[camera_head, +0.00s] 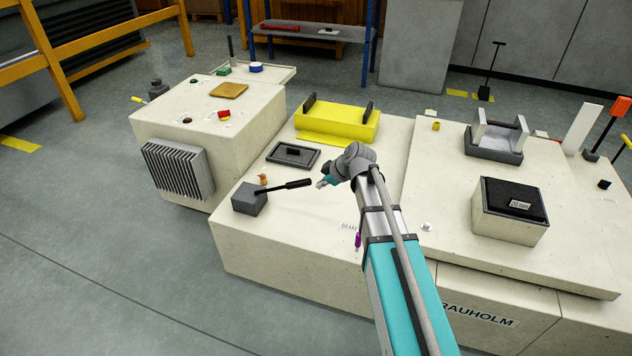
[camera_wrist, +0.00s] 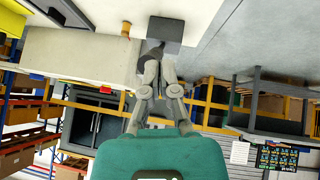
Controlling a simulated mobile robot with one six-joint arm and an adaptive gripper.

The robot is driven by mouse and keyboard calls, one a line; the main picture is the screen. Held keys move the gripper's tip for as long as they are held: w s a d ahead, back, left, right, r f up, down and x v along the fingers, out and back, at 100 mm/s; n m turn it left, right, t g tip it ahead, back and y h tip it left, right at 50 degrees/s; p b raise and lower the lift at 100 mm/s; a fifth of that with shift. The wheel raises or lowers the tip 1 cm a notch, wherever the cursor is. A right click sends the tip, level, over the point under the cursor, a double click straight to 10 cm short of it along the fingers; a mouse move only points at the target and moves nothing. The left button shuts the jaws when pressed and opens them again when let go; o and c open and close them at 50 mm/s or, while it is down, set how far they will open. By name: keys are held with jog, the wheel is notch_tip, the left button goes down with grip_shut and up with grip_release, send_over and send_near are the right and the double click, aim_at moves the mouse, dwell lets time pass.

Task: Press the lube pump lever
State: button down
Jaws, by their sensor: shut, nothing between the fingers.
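The lube pump appears to be the grey block (camera_head: 250,200) on the left part of the pale machine bed, with a black lever (camera_head: 287,187) reaching right from it, nearly level. My gripper (camera_head: 323,183) is just right of the lever's free end, with a small gap visible in the head view. In the wrist view the grey block (camera_wrist: 172,34) is beyond my shut, empty fingers (camera_wrist: 155,56). The fingers hide most of the lever there. I cannot tell their exact height against it.
A small orange-yellow fitting (camera_head: 263,179) stands behind the block. A dark tray (camera_head: 293,155) and a yellow bracket (camera_head: 338,122) lie further back. A purple item (camera_head: 358,241) is near my arm. A black-topped box (camera_head: 509,208) stands right. The bed's front-left surface is clear.

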jog(key=shift+p+v, duration=1)
jog(key=shift+v, duration=0.7)
jog(key=shift+d+f, duration=0.1)
jog(key=shift+s, duration=0.1)
jog(key=s+d+f+m+g+h, duration=0.2)
jog(key=s+d+m+h, duration=0.15)
jog(key=s+m, duration=0.5)
jog(key=s+d+f+m+g+h, duration=0.25)
jog(key=s+d+m, duration=0.3)
jog(key=s, duration=0.55)
notch_tip(320, 180, up, 32)
jog(key=p, duration=3.1)
jog(key=shift+s+r+m+p, duration=0.15)
jog(key=shift+s+m+p, duration=0.15)
jog(key=shift+p, duration=0.05)
